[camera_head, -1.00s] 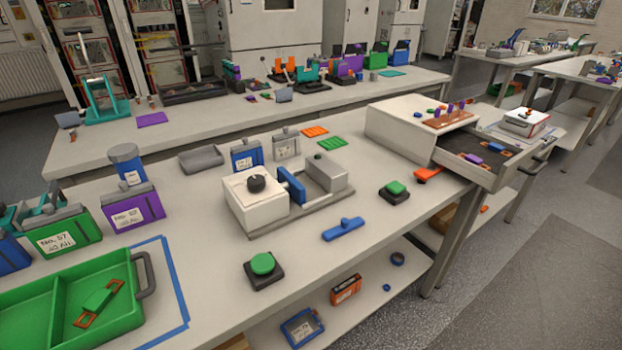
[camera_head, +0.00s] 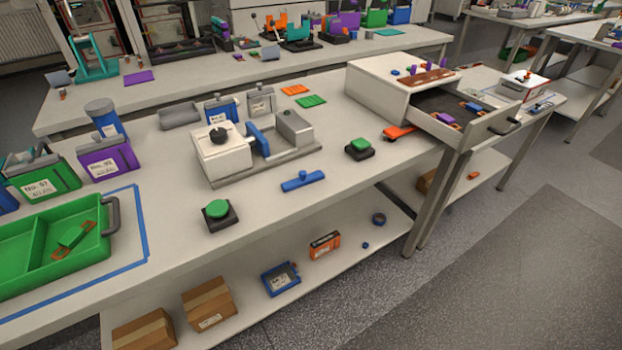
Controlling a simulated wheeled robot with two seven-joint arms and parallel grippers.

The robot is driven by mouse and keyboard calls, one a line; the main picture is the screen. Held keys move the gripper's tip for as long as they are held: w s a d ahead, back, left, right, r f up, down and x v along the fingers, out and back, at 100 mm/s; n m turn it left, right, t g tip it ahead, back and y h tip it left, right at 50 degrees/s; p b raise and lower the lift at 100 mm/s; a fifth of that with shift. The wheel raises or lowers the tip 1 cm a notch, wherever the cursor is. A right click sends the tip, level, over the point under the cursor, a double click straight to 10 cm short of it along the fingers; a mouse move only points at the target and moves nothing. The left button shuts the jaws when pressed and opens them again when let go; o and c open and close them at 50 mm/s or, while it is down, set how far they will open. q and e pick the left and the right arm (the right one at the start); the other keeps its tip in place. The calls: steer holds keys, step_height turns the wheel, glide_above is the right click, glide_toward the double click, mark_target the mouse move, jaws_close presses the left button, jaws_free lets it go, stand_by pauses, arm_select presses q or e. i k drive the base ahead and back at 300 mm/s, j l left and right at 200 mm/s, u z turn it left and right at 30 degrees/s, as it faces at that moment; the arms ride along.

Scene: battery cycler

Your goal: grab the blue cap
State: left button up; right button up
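Several small blue pieces could be the blue cap, and I cannot tell which one it is. A small round blue piece (camera_head: 365,245) lies on the lower shelf under the near bench. Another small blue piece (camera_head: 395,72) lies on top of the white drawer box (camera_head: 375,92), beside a brown block with purple pegs. Blue pieces also lie inside the open drawer (camera_head: 470,106). Neither of my grippers is in view.
On the bench are a white-and-grey clamp device (camera_head: 222,160), a blue T-shaped handle (camera_head: 302,181), green buttons (camera_head: 217,209) and a green tray (camera_head: 112,238). The lower shelf holds cardboard boxes (camera_head: 208,303), a blue case (camera_head: 281,279) and an orange case (camera_head: 325,245).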

mark_target(305, 179)
steer(key=i+j+z, duration=0.1)
steer(key=j+z, duration=0.25)
steer(key=i+j+z, duration=0.1)
steer(key=z, duration=0.3)
steer(key=j, duration=0.1)
